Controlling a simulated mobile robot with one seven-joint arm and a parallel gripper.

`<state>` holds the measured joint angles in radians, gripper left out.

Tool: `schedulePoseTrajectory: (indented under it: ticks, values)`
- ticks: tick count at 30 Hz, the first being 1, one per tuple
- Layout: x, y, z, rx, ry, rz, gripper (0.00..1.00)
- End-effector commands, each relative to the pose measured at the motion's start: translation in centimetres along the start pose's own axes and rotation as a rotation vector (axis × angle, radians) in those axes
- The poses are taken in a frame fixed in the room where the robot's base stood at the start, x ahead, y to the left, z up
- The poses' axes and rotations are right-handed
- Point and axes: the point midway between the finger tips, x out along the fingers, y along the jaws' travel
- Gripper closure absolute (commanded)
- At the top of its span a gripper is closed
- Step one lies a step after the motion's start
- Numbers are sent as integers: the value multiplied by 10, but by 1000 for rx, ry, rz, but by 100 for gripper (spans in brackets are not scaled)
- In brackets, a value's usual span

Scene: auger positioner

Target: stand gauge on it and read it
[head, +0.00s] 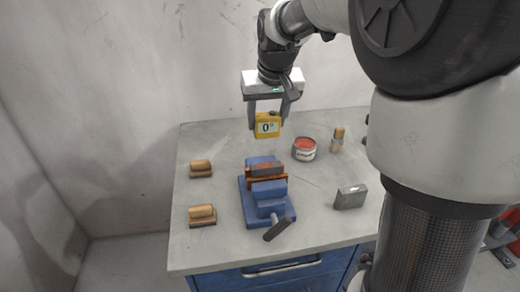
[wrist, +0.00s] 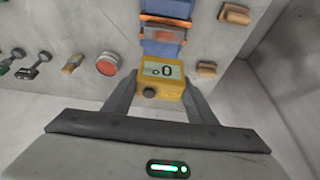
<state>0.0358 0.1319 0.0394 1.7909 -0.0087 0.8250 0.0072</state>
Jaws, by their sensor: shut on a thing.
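The gauge (head: 267,127) is a small yellow box with a pale display that reads 0°. My gripper (head: 268,118) is shut on it, one finger on each side, and holds it in the air above the back of the bench. In the wrist view the gauge (wrist: 162,90) sits between the fingers, with a dark round knob on its near face and the display upside down. A blue vise (head: 268,190) stands on the bench below and in front of the gauge. A dark grey-brown piece (head: 266,169) lies between its orange jaws, apart from the gauge.
Two wooden-backed blocks (head: 201,168) (head: 202,214) lie left of the vise. A red-topped tin (head: 304,149), a small wood-topped item (head: 338,139) and a grey metal block (head: 350,197) stand to the right. The vise handle (head: 278,229) points toward the front. Bare bench lies between them.

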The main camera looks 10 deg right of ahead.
Motion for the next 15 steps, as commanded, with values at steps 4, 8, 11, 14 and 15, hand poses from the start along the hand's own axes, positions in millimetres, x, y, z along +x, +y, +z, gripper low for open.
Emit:
schedulePoseTrajectory:
  ticks: [4,8,11,14,15]
  values:
    - [22,0,10,0,-3,0,76]
    - [44,0,19,0,-3,0,76]
    - [54,0,22,0,0,0,76]
    - [60,0,25,0,-1,0,76]
    - [63,0,26,0,-1,0,76]
